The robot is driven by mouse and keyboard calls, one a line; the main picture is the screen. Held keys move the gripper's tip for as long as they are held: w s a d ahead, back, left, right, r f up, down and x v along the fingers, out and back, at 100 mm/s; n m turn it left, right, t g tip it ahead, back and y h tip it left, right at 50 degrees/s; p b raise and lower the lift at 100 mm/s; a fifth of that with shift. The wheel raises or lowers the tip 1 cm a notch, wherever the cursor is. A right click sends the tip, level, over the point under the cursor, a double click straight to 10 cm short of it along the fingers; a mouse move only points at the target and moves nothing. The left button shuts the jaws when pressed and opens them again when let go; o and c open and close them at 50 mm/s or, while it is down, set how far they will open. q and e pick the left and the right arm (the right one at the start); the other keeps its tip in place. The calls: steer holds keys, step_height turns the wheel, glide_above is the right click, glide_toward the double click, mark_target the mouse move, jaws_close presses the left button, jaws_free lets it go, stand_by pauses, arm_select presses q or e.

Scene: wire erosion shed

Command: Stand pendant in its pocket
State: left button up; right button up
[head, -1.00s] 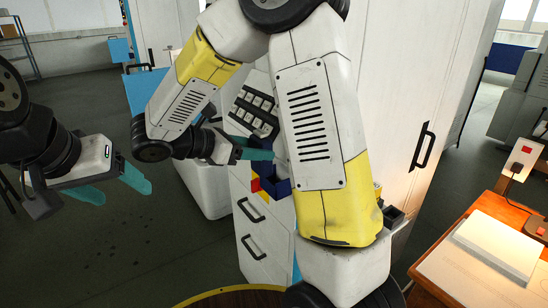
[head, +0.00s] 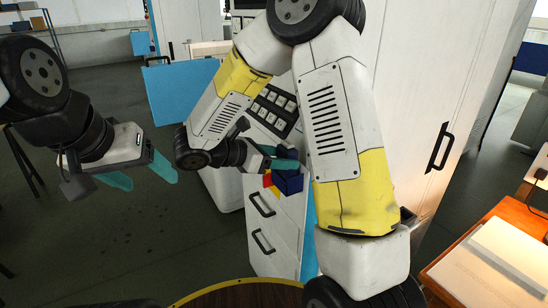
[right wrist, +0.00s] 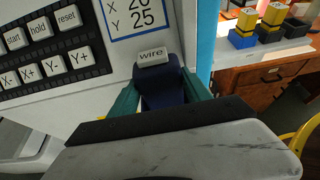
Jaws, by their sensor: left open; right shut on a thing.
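My right gripper (head: 284,164) is at the front of the white machine cabinet, just below its key panel. In the right wrist view its teal fingers close on the sides of a dark blue piece (right wrist: 162,90), which I take for the pendant. A white label reading "wire" (right wrist: 151,56) sits at its top end. In the head view dark blue parts (head: 289,182) show under the fingertips, with red and yellow pieces beside them. I cannot tell there which part is pendant and which is pocket. My left gripper (head: 143,181) is open and empty over the floor at the left.
The key panel (head: 272,108) is close above the right gripper; its keys (right wrist: 40,50) fill the left of the wrist view. Drawers with black handles (head: 262,204) are below. A wooden desk (head: 490,235) stands at the right.

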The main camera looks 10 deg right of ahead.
steer(key=shift+f, duration=0.65)
steer(key=shift+d+f, duration=0.1)
steer(key=shift+d, duration=0.05)
steer(key=o, duration=1.7)
steer(key=shift+f, duration=0.15)
steer(key=shift+c, duration=0.2)
